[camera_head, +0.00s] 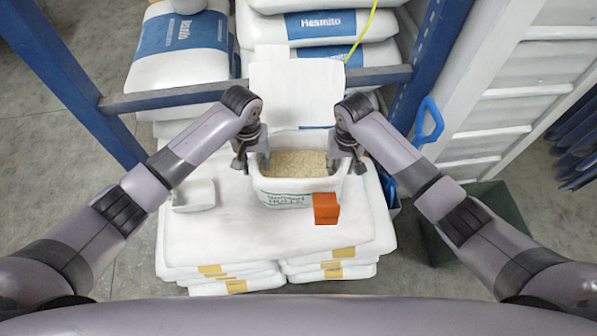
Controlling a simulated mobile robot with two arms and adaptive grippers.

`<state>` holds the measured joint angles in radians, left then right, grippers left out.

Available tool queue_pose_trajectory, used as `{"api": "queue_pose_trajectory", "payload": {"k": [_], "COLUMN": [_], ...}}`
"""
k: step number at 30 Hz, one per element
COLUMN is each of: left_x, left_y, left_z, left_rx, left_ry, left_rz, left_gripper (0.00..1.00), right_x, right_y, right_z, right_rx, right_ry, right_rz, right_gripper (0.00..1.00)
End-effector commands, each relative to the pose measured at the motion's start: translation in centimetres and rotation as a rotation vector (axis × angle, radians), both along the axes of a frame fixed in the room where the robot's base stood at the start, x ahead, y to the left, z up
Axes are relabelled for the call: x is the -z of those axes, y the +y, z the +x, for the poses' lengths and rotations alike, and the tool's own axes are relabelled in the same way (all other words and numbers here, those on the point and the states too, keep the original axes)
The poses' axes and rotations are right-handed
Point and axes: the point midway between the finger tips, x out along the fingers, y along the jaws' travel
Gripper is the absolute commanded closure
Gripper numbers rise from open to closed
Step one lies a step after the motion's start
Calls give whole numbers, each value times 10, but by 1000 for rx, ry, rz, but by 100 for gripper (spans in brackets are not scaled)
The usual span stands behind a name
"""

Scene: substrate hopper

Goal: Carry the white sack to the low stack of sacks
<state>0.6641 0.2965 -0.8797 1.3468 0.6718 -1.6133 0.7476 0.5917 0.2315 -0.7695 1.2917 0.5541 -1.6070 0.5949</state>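A white open-topped, sack-like container (285,199) with green print is filled with pale grain. It is upright on the low stack of white sacks (232,240), whose lower sacks have yellow labels. My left gripper (251,165) is at the container's left rim, with fingers on either side of the wall. My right gripper (346,166) is at its right rim in the same way. I cannot tell whether either gripper is pressing on the wall, and the fingertips are partly hidden.
An orange block (326,208) is at the container's front right. A blue frame (190,94) crosses behind, before taller sack piles (178,65). A dark green bin (486,222) stands right; floor (60,190) is clear at left.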

Motion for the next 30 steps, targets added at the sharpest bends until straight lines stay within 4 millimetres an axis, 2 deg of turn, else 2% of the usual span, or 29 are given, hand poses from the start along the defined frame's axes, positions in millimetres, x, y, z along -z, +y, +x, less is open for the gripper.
{"api": "queue_pose_trajectory", "payload": {"k": [5,14,30], "left_x": [12,13,13], "left_y": [0,0,0], "left_z": [0,0,0], "left_rx": [0,0,0], "left_ry": [0,0,0], "left_rz": [1,1,0], "left_gripper": [65,65,100], "right_x": [12,13,13], "right_y": [0,0,0], "right_z": [0,0,0], "right_rx": [0,0,0], "right_ry": [1,-1,-1], "right_rz": [-1,-1,-1], "right_gripper": [65,65,100]}}
